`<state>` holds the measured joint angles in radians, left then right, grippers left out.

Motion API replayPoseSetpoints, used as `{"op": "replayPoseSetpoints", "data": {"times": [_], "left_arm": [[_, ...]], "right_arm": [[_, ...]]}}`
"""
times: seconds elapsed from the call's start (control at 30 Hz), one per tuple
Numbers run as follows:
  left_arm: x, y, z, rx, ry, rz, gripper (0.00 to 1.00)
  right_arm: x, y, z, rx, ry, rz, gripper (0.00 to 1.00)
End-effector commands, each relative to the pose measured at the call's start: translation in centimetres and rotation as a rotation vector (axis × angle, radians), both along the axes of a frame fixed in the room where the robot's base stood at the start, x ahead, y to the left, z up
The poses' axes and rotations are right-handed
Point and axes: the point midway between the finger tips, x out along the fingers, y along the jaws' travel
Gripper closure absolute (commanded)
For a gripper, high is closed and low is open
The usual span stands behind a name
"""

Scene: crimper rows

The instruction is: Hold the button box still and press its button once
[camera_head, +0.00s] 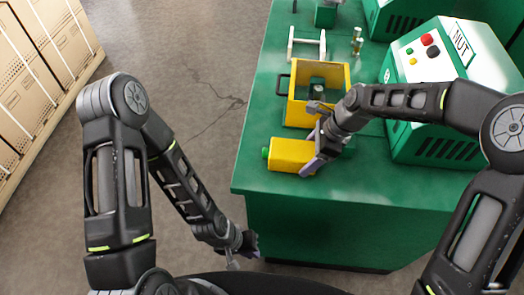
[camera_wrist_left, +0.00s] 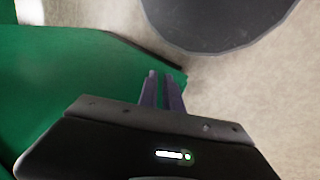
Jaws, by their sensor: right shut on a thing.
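The yellow button box (camera_head: 292,155) lies on the green table near its front left corner. Its green button (camera_head: 265,153) sticks out of the box's left end. My right gripper (camera_head: 314,152) is shut on the right end of the box, and its hand hides part of that end. My left gripper (camera_head: 248,246) hangs low in front of the table's front left corner, well apart from the box. In the left wrist view its two fingers (camera_wrist_left: 162,90) are almost together with nothing between them.
A yellow open bin (camera_head: 301,112) with a black handle stands behind the box. A green and white machine (camera_head: 436,75) with coloured buttons stands at the right. A white rack (camera_head: 307,45) is further back. The table's left edge and the floor beside it are clear.

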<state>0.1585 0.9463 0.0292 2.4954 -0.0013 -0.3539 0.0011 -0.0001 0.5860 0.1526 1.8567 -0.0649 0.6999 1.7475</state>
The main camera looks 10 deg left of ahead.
Motion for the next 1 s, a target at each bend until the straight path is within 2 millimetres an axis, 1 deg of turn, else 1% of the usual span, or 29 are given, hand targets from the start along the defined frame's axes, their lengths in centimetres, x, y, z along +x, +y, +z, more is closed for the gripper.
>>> {"op": "replayPoseSetpoints", "data": {"times": [0.03,0.1,1.0], "left_arm": [[0.0,0.0,0.0,0.0,0.0,0.0,0.96],[0.0,0.0,0.0,0.0,0.0,0.0,1.0],[0.0,0.0,0.0,0.0,0.0,0.0,1.0]], "right_arm": [[0.02,-0.01,0.01,0.0,-0.001,0.0,0.8],[0.02,-0.01,0.01,0.0,-0.001,0.0,0.8],[0.03,-0.03,0.01,0.0,-0.001,0.0,0.8]]}}
